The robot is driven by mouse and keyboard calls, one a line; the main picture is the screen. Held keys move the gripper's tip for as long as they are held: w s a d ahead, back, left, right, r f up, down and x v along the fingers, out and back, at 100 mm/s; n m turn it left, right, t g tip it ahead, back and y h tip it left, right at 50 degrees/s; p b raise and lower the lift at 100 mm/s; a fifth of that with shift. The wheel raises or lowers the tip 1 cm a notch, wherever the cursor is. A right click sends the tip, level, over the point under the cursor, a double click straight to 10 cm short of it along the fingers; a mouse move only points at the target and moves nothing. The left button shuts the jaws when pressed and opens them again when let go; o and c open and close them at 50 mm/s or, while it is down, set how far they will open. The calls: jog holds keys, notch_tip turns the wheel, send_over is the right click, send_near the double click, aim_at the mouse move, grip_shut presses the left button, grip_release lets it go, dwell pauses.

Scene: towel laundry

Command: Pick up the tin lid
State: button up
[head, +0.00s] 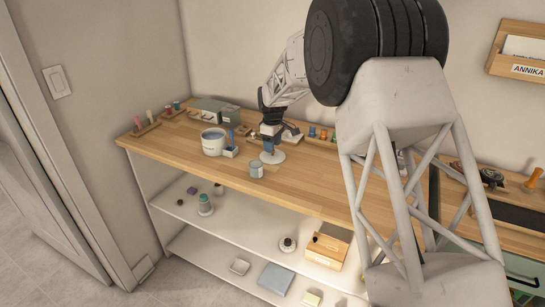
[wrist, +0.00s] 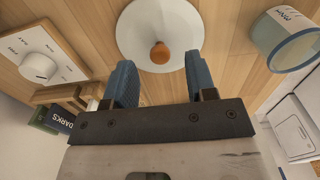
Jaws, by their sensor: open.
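The tin lid is a round white disc with an orange-brown knob at its centre. It lies on the wooden worktop in the wrist view (wrist: 135,35), and its pale edge shows under my gripper in the head view (head: 275,159). My gripper (wrist: 157,80) is open, with its two blue fingers apart and nothing between them. In the wrist view the knob lies just beyond the fingertips, roughly midway between them. The head view shows my gripper (head: 269,147) low over the lid; whether it touches cannot be told.
A lettered tin with a blue-grey band (wrist: 290,48) stands close beside the lid. A panel with a white dial (wrist: 38,66) and a dark box marked DARKS (wrist: 52,119) are on the other side. A white bucket (head: 213,143) stands left. The worktop front right is clear (head: 310,185).

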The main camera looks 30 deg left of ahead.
jog(key=shift+f, duration=1.15)
grip_shut()
